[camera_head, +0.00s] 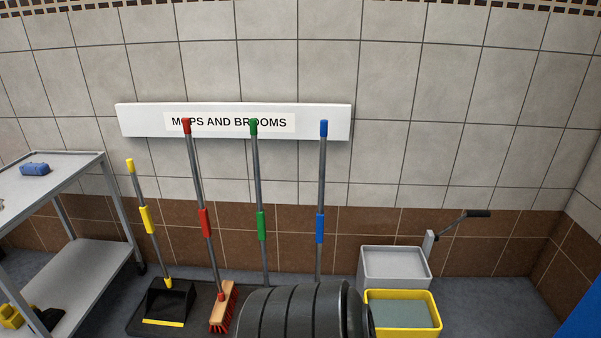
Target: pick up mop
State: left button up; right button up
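Several long-handled tools stand upright against the wall under a white "MOPS AND BROOMS" rail. A green-handled tool (261,225) and a blue-handled tool (320,228) have their lower ends hidden behind a dark ribbed shape (300,312), so I cannot tell which is a mop. A red-handled broom (205,222) ends in a wooden head with red bristles (223,308). A yellow-handled dustpan (168,304) stands left of it. Neither of my grippers is in view.
A grey metal cart (75,255) with a blue item (35,169) on top stands at left. A mop bucket with a grey wringer (395,267) and yellow tub (402,312) stands right of the tools. A blue surface (585,310) edges the lower right.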

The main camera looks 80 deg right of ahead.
aim_at(324, 123)
jog(key=z, duration=2.85)
jog(key=i+j+u, duration=0.15)
jog(key=i+j, duration=0.25)
jog(key=i, duration=0.05)
